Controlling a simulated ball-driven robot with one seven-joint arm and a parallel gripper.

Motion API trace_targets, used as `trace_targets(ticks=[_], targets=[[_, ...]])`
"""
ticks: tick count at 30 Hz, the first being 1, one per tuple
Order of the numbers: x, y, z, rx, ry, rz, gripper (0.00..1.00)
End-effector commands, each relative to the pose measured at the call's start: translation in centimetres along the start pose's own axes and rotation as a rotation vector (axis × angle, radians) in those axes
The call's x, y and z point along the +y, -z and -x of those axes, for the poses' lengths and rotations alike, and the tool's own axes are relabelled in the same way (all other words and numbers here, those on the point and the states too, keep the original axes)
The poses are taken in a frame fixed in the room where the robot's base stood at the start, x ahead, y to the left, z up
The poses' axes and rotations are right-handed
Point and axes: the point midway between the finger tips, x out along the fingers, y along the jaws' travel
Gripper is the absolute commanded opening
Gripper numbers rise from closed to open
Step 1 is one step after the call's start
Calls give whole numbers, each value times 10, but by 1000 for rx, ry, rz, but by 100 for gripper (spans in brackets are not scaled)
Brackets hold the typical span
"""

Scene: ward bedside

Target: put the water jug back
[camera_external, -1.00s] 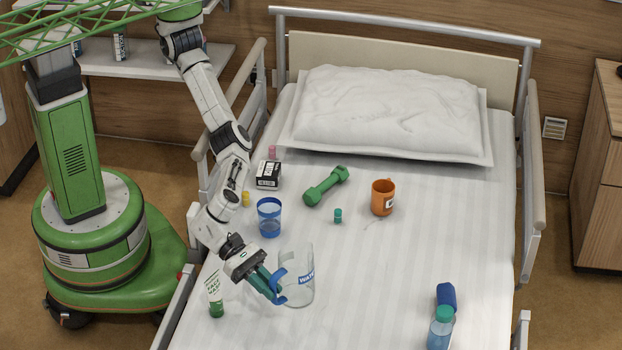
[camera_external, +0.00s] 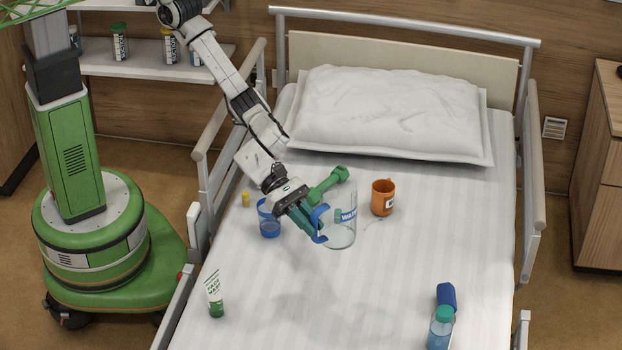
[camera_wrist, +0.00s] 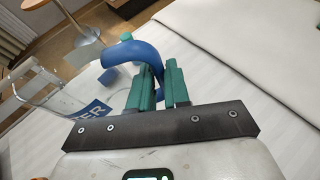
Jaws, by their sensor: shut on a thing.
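The water jug (camera_external: 341,232) is clear, with a blue handle and a blue label reading "WAT". My gripper (camera_external: 313,228) is shut on its blue handle, and the jug looks roughly upright. In the external view the jug is over the middle of the bed, in front of the green dumbbell (camera_external: 330,184) and left of the orange mug (camera_external: 382,198). A soft shadow on the sheet suggests it is held above the bed. In the wrist view the green fingers of my gripper (camera_wrist: 160,88) close on the blue handle, and the jug (camera_wrist: 62,95) shows at left, cut off by the edge.
A face wash tube (camera_external: 214,294), a teal-capped bottle (camera_external: 440,330) and a blue case (camera_external: 446,295) are nearer the front. The front middle of the sheet is clear.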

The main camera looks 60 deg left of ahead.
Motion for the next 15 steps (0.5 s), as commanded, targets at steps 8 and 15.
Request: trace_targets(ticks=[8,15], targets=[[91,-47,43,3,-65,32,0],[129,-43,71,6,-108,57,0]])
